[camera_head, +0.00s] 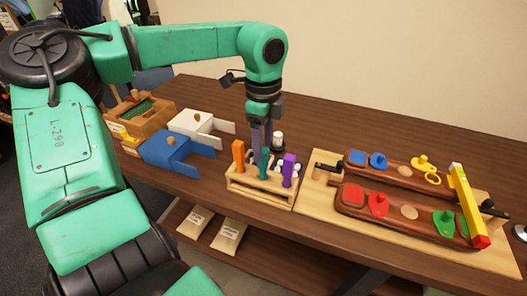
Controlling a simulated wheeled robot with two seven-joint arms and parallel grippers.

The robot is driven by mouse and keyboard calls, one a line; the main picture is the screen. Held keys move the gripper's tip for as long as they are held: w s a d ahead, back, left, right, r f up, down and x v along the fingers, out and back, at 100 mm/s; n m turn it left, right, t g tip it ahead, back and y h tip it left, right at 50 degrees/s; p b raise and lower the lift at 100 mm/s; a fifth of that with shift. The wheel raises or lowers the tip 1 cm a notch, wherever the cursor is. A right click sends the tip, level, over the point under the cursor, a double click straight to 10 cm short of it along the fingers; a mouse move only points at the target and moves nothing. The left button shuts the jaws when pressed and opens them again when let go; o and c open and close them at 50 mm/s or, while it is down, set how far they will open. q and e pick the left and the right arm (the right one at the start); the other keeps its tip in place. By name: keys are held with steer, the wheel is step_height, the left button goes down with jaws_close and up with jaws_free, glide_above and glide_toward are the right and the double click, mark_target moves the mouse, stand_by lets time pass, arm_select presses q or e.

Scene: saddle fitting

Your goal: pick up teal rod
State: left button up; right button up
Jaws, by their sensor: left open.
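The teal rod (264,165) stands upright in the middle of a small wooden rack (258,197), between an orange rod (238,157) on the left and a purple rod (289,170) on the right. My left gripper (262,148) points down at the top of the teal rod, with its fingers open. Its fingertips overlap the rod's upper end in the picture, and I cannot tell whether they touch it. My right gripper is out of view.
Right of the rack, a wooden board (310,200) carries two dark trays with coloured pieces and a yellow bar (466,203) with a red end. On the left are a blue box (165,147), a white box (196,123) and a brown wooden box (140,115). A small white-topped item (278,138) stands behind the rack.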

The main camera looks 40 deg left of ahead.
mark_target(262, 166)
arm_select(q)
steer(key=shift+f, duration=1.3)
jaws_close()
